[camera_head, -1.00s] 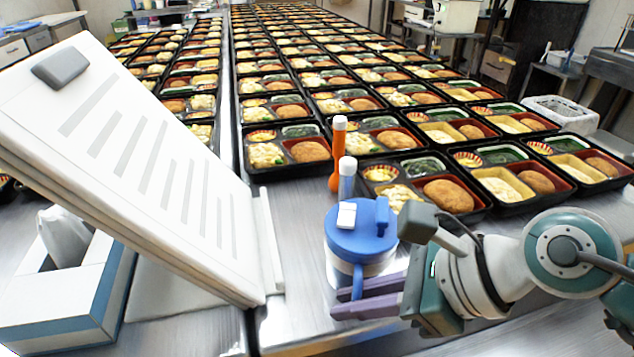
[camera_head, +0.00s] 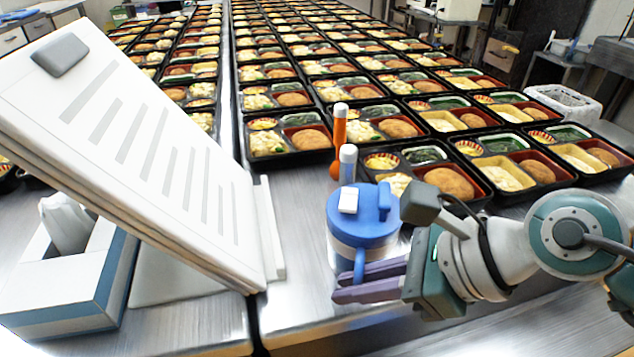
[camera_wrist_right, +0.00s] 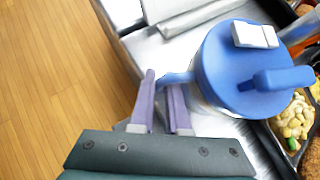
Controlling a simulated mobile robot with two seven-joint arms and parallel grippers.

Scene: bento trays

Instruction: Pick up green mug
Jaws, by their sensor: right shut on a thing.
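No green mug shows. A blue-lidded mug (camera_head: 361,216) with a pale body stands upright on the steel table, front centre in the head view. It also shows in the right wrist view (camera_wrist_right: 232,70), with a white flip piece and a blue raised part on its lid. My right gripper (camera_head: 340,285) comes in from the right, in front of the mug. Its purple fingers are shut on the mug's blue handle (camera_wrist_right: 175,78), which sits between the fingertips (camera_wrist_right: 162,82) in the wrist view. The handle's lower part is partly hidden by the fingers. My left gripper is not in view.
An orange bottle (camera_head: 340,128) and a clear bottle with a pale cap (camera_head: 347,165) stand just behind the mug. Filled bento trays (camera_head: 290,157) cover the table behind and to the right. A slanted white board (camera_head: 150,150) and a tissue box (camera_head: 75,285) stand left.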

